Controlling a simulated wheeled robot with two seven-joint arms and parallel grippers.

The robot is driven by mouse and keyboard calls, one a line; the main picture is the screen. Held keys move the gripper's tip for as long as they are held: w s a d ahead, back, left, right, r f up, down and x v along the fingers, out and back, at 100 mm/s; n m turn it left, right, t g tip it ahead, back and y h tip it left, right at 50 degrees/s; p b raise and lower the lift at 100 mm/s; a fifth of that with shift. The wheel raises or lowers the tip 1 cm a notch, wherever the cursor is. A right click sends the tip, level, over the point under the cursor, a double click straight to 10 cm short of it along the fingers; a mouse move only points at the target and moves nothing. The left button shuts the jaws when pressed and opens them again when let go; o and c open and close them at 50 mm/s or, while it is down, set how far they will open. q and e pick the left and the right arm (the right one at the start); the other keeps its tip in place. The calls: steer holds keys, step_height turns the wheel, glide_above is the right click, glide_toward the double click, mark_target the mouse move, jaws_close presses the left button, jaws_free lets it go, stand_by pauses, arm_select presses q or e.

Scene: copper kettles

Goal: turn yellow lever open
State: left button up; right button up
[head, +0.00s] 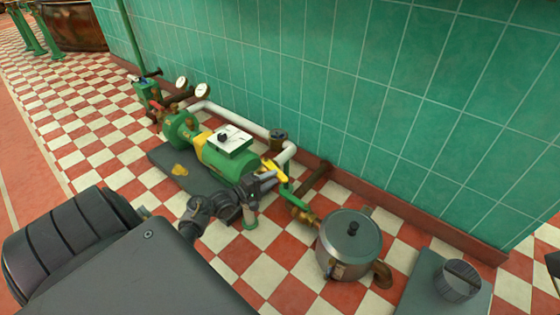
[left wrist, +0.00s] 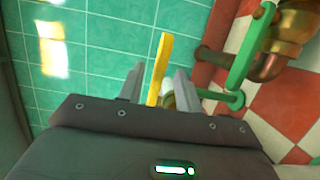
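The yellow lever (head: 275,172) is on the pipework at the right end of the green pump. In the left wrist view the yellow lever (left wrist: 160,62) stands up between the two fingers of my left gripper (left wrist: 157,88). The fingers are apart, with gaps on both sides of the lever, and its lower part is hidden behind the gripper body. In the head view my left gripper (head: 262,184) reaches in from the left, right at the lever. My right gripper is not seen.
The green pump (head: 232,165) stands on a dark base left of the lever. A white pipe (head: 240,118) runs behind it along the green tiled wall (head: 330,70). A lidded metal pot (head: 350,235) stands to the right.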

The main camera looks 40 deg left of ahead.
arm_select(q)
steer(key=shift+p+v, duration=0.75)
steer(key=shift+v, duration=1.85)
